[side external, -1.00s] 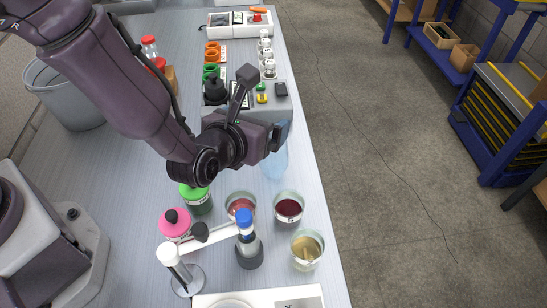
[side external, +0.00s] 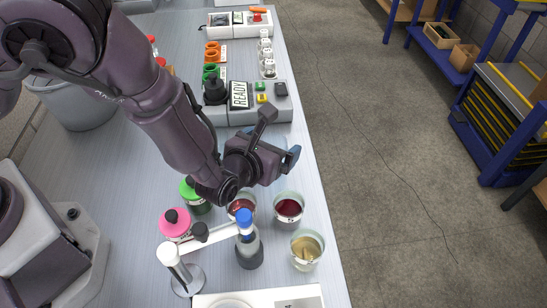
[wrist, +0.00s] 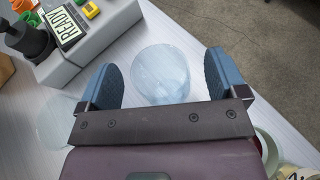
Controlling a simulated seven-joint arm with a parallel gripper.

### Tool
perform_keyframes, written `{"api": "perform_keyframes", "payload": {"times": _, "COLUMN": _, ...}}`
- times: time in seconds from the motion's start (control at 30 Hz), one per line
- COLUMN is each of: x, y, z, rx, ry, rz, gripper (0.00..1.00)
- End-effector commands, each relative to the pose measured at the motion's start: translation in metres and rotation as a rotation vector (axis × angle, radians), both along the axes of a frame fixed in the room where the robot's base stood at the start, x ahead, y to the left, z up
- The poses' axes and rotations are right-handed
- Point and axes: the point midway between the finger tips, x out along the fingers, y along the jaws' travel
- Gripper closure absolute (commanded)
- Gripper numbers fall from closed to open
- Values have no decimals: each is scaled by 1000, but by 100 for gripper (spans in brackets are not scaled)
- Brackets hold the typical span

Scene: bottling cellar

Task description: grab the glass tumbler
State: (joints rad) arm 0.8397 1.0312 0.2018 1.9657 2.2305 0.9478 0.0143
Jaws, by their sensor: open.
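The clear glass tumbler (wrist: 160,75) stands on the pale bench in the wrist view, in the space between my two blue fingers and a little beyond the palm. Neither finger visibly touches it. My gripper (wrist: 160,62) is open and empty. In the side view my gripper (side external: 287,158) is over the bench's right part, near the edge, and hides the tumbler, which I cannot make out there.
A grey device with a READY display (side external: 239,95) stands behind my gripper. Cups of dark red (side external: 289,208) and yellowish liquid (side external: 307,249), a blue-capped bottle (side external: 247,240), and green-lidded (side external: 195,195) and pink-lidded jars (side external: 175,223) stand in front. The bench ends at right.

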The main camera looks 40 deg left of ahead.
Motion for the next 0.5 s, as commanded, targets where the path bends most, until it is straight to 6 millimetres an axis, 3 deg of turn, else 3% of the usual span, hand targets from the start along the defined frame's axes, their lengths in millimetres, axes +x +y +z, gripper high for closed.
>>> {"api": "perform_keyframes", "payload": {"times": 0.2, "x": 1, "y": 0, "z": 0, "rx": 1, "ry": 0, "rz": 0, "gripper": 9}}
{"api": "perform_keyframes", "payload": {"times": 0.27, "x": 1, "y": 0, "z": 0, "rx": 1, "ry": 0, "rz": 0, "gripper": 21}}
{"api": "perform_keyframes", "payload": {"times": 0.5, "x": 1, "y": 0, "z": 0, "rx": 1, "ry": 0, "rz": 0, "gripper": 76}}
